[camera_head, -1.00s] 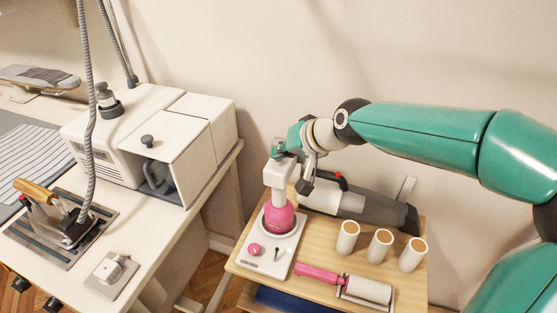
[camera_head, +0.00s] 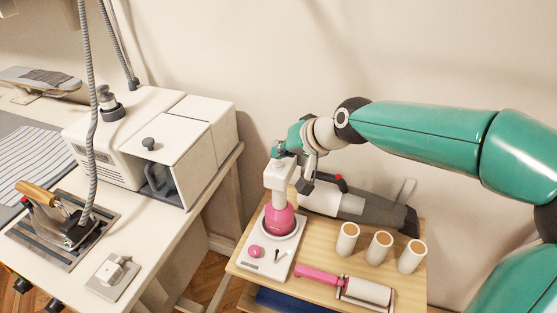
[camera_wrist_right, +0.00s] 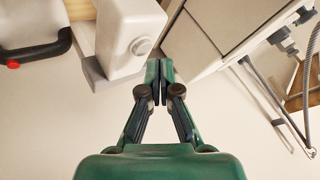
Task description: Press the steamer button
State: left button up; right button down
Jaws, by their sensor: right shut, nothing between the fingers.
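A white and pink appliance, which looks like the steamer, stands upright on the wooden cart. It has a white head (camera_head: 278,174), a pink bulb-shaped body (camera_head: 279,219) and a white base with a pink knob (camera_head: 254,251). My right gripper (camera_head: 279,147) is at the top of the head; its shut, empty fingertips (camera_wrist_right: 157,75) show in the right wrist view. There they are close beside the white head (camera_wrist_right: 122,38), near a small round grey button (camera_wrist_right: 140,45) on its face. I cannot tell whether they touch it. My left gripper is not in view.
A grey and white handheld device (camera_head: 350,202) lies behind the appliance on the cart. Several white rolls (camera_head: 379,247) and a pink-handled lint roller (camera_head: 345,283) are at right and front. A white boiler unit (camera_head: 190,152) and an iron (camera_head: 65,220) stand on the left table.

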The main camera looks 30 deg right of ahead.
aim_at(281, 165)
notch_tip(281, 165, up, 6)
jog(key=p, duration=0.5)
dwell(0.5)
